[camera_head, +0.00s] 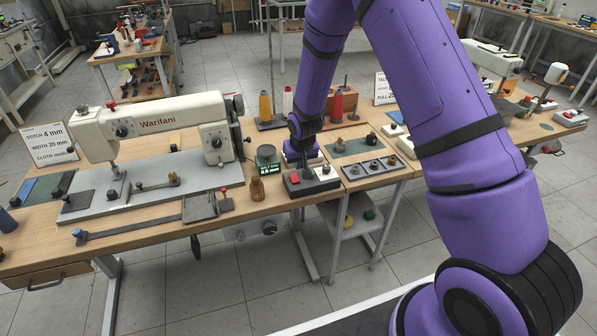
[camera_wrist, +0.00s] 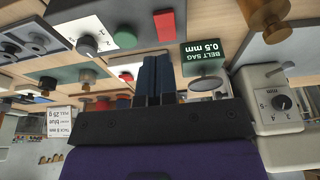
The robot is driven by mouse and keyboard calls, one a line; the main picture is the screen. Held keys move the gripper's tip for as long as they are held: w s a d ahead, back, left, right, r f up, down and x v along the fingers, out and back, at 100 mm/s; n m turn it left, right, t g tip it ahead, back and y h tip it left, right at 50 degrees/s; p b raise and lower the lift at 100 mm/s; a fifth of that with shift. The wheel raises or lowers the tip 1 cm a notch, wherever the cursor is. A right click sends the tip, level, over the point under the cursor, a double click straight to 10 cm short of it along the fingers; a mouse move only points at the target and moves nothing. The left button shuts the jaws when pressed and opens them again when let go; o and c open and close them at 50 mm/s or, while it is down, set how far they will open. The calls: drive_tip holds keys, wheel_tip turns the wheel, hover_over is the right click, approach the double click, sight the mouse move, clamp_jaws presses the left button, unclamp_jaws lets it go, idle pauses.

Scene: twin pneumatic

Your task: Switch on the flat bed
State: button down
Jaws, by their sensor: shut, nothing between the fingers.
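The flat-bed sewing machine, cream and marked "Warifani" (camera_head: 157,124), stands on its grey bed plate (camera_head: 215,175) at the left of the bench. My gripper (camera_wrist: 160,62) is shut and empty. In the head view it is just behind the switch box, its fingertips hidden. I cannot tell whether it touches anything.
A "BELT SAG 0.5 mm" display (camera_head: 269,169) and a brown bottle-like piece (camera_head: 257,190) stand left of the box. Thread spools (camera_head: 265,106) stand behind. A green mat (camera_head: 352,147) and a grey strip with round knobs (camera_head: 374,167) lie to the right.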

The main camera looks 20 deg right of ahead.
drive_tip(key=v, duration=0.7)
drive_tip(key=shift+s, duration=0.35)
drive_tip(key=shift+r, duration=0.15)
